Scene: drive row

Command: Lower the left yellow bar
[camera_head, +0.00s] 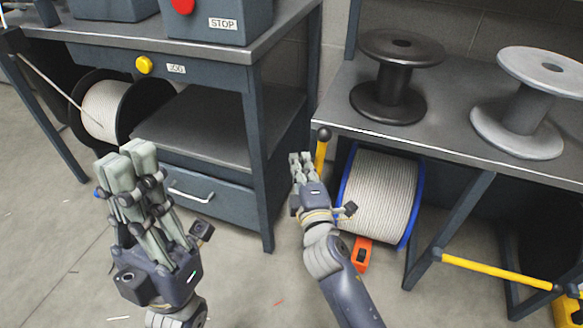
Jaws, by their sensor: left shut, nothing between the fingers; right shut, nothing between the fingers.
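The left yellow bar (321,157) stands roughly upright at the left end of the right bench, seen nearly end-on, with a black ball knob (324,133) at its top. Its lower part is hidden behind my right gripper. My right gripper (302,158) is shut and empty, just left of the bar; I cannot tell whether it touches it. My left gripper (127,158) is shut and empty, in front of the left bench, well away from the bar. A second yellow bar (495,271) lies low across the right bench's front, sloping slightly down to the right.
A blue-rimmed cable reel (378,200) sits under the right bench, with an orange block (362,255) below. Black (391,95) and grey (525,115) spools stand on the bench top. The left bench has a yellow button (145,65), a drawer (200,190) and a black reel (100,108). Front floor is mostly clear.

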